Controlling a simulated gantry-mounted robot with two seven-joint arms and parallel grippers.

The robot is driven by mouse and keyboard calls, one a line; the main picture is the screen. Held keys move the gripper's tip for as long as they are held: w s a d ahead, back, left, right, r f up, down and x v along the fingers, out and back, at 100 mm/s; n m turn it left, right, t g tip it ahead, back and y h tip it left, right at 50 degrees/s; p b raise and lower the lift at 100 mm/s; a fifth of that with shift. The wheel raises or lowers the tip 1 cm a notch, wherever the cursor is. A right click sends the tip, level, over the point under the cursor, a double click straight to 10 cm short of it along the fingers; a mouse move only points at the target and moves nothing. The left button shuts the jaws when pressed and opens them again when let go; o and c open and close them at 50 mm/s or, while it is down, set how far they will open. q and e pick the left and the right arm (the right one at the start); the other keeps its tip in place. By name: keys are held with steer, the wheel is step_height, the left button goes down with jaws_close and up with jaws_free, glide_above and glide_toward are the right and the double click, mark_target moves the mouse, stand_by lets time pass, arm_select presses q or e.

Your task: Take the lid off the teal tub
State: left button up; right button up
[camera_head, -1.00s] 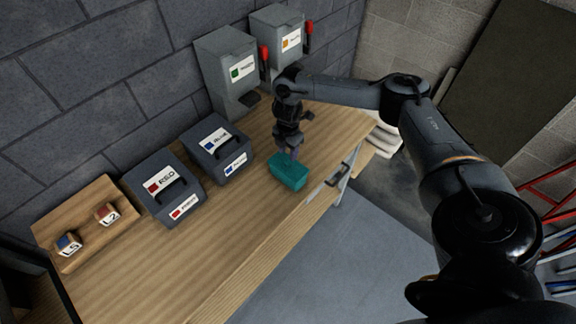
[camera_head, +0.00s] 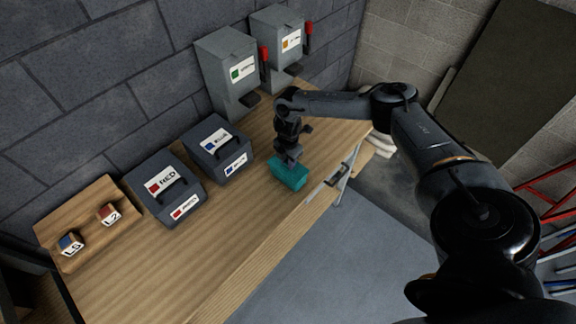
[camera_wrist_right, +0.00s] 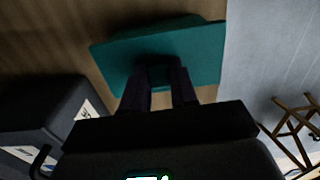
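The teal tub (camera_head: 290,177) stands on the wooden workbench near its front edge, with its lid on. In the right wrist view the teal lid (camera_wrist_right: 205,50) fills the upper middle, with a darker handle (camera_wrist_right: 160,73) on it. My right gripper (camera_head: 291,160) is directly over the tub, pointing down. In the wrist view its two dark fingers stand apart, one on each side of the handle; I see no clear grip on it. The fingertips are partly lost in shadow. My left gripper is not in view.
Grey boxes labelled red (camera_head: 165,188) and blue (camera_head: 218,149) stand left of the tub. A wooden tray (camera_head: 88,222) with two labelled blocks is farther left. Two grey dispensers (camera_head: 227,72) with red levers stand behind. The bench's front left is clear.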

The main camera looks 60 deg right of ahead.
jaws_close()
steer(key=shift+r, duration=0.15)
